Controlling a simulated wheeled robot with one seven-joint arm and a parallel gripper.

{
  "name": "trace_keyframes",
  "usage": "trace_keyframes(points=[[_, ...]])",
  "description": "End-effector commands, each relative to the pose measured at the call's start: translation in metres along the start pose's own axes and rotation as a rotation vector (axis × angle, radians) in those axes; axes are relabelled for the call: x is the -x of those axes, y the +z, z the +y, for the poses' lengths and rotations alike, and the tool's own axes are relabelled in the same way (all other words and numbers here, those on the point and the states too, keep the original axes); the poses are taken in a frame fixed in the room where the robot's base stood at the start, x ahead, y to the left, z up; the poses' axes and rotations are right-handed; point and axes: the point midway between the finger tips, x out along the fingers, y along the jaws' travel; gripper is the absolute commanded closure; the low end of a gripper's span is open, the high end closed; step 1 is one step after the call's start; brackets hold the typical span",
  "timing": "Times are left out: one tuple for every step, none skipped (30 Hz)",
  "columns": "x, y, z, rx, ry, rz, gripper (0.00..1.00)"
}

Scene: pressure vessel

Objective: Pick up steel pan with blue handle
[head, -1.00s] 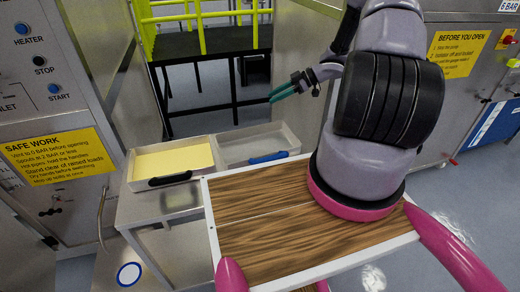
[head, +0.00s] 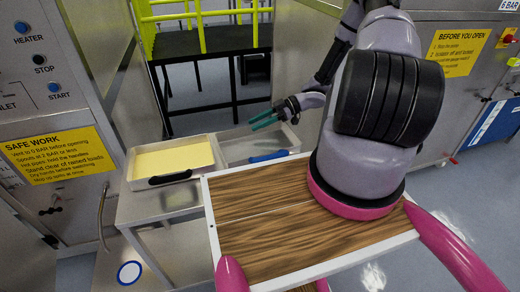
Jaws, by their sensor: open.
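The steel pan with the blue handle (head: 238,151) is a shallow rectangular tray on the steel bench at the middle left in the head view. Its blue handle (head: 268,157) is on the near side, toward the right. My gripper (head: 264,121) is open and empty, with teal fingertips pointing left. In the picture it lies over the pan's far right part, apart from the blue handle. Its exact height above the pan cannot be told.
A second pan (head: 172,161) with yellow contents and a black handle stands just left of the steel pan. The steel bench (head: 150,207) has bare room in front of it. Steel cabinets stand at left and right. A black platform with yellow railings (head: 205,42) is behind.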

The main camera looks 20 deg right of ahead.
Motion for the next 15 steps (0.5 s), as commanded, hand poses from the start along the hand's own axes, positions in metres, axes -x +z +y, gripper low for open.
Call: trace_keyframes(points=[[-0.008, 0.000, -0.001, -0.002, -0.001, 0.001, 0.57], [-0.012, -0.001, -0.001, -0.001, -0.001, 0.001, 0.57], [-0.017, 0.000, 0.000, -0.001, 0.000, 0.001, 0.57], [-0.019, 0.000, 0.000, -0.001, 0.000, 0.000, 0.57], [-0.022, 0.000, 0.000, 0.000, 0.000, 0.000, 0.57], [-0.023, 0.000, 0.000, 0.000, 0.000, 0.000, 0.57], [-0.024, 0.000, 0.000, 0.000, 0.001, -0.001, 0.57], [-0.025, 0.000, 0.000, 0.000, 0.001, -0.001, 0.57], [-0.025, 0.000, 0.000, 0.000, 0.001, -0.002, 0.57], [-0.025, 0.000, 0.000, 0.000, 0.002, -0.002, 0.57], [-0.025, 0.000, 0.000, 0.000, 0.002, -0.002, 0.57], [-0.025, 0.000, 0.000, 0.000, 0.002, -0.002, 0.57], [-0.024, 0.000, 0.000, 0.000, 0.002, -0.002, 0.57], [-0.024, 0.000, 0.000, 0.001, 0.002, -0.002, 0.69], [-0.024, 0.000, 0.000, 0.001, 0.002, -0.002, 0.84]])
